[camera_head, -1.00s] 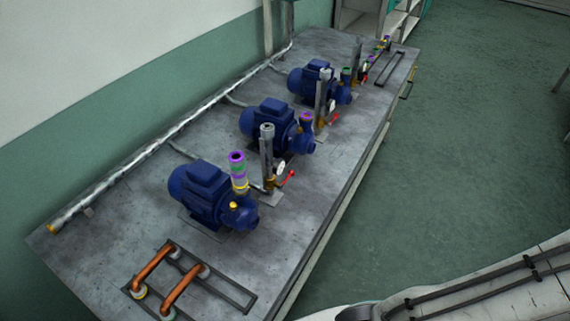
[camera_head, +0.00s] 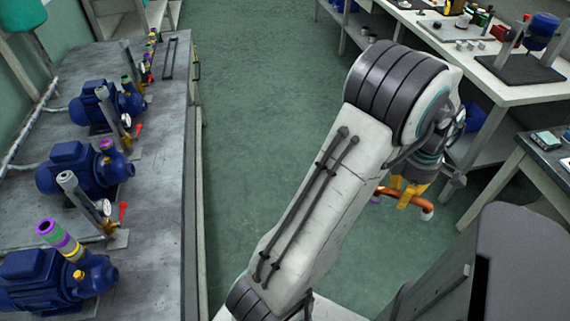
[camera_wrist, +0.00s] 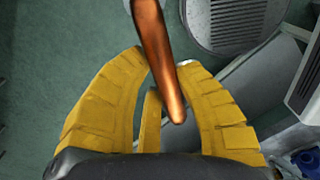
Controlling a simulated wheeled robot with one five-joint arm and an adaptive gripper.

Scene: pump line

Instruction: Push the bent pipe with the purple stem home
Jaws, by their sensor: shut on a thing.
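My gripper (camera_head: 405,193) is out over the floor aisle, right of the pump bench. It is shut on a copper bent pipe (camera_head: 422,203), which has a pale end ring. In the wrist view the pipe (camera_wrist: 152,42) runs between the yellow fingers (camera_wrist: 163,75). The middle pump (camera_head: 75,172) has a purple-topped port (camera_head: 106,145). The far pump (camera_head: 100,110) has a green-topped one.
Grey posts with gauges and red-handled valves (camera_head: 122,211) stand between the pumps. A slotted rack (camera_head: 169,58) lies at the bench's far end. A white worktable (camera_head: 450,55) with parts stands at the right. The green floor (camera_head: 260,120) between is clear.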

